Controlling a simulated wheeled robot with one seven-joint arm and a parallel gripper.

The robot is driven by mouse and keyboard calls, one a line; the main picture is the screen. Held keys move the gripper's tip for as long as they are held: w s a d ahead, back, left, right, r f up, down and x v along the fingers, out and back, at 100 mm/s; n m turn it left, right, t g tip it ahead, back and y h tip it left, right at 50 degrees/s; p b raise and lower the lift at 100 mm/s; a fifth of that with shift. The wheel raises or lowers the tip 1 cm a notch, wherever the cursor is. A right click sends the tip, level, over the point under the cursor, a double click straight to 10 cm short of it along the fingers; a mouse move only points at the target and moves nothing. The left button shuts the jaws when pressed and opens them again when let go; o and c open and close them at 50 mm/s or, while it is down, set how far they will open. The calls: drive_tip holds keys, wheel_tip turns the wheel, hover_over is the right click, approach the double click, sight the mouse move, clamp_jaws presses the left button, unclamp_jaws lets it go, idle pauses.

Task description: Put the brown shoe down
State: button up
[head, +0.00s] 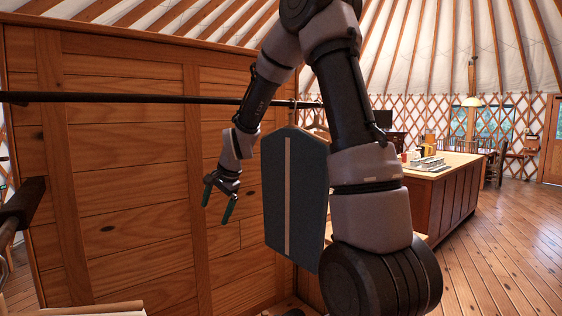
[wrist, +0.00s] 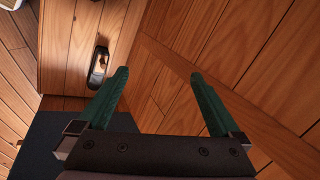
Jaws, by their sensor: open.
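A shoe (wrist: 98,66), dark with a brownish inside, rests on a plank surface (wrist: 72,40) in the upper left of the wrist view. I cannot tell whether its outside is brown. My gripper (head: 216,207) is open and empty, its two green fingers spread, in front of the wooden panel wall in the head view. In the wrist view my gripper (wrist: 155,88) is apart from the shoe, which lies beyond the left fingertip. In the head view my arm and the hanging garment cover much of the area below.
A blue-grey garment (head: 307,205) with a pale stripe hangs from a black rail (head: 150,98), close right of my gripper. The wooden panel wall (head: 120,200) stands behind. A wooden counter (head: 440,195) stands farther right. Open plank floor (head: 500,260) lies at the right.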

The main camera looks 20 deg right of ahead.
drive_tip(key=s+d+r+n+t, duration=0.1)
drive_tip(key=s+d+r+n, duration=0.35)
drive_tip(key=s+r, duration=0.85)
drive_tip(key=s+d+r+n, duration=0.1)
drive_tip(key=s+d+r, duration=0.1)
drive_tip(key=s, duration=0.5)
drive_tip(key=s+d+r+n+t, duration=0.1)
drive_tip(key=s+d+r, duration=0.2)
drive_tip(key=s, duration=0.4)
drive_tip(key=shift+s+r+t+h, duration=0.2)
drive_tip(key=shift+r+t+h, duration=0.1)
drive_tip(key=shift+h, duration=0.1)
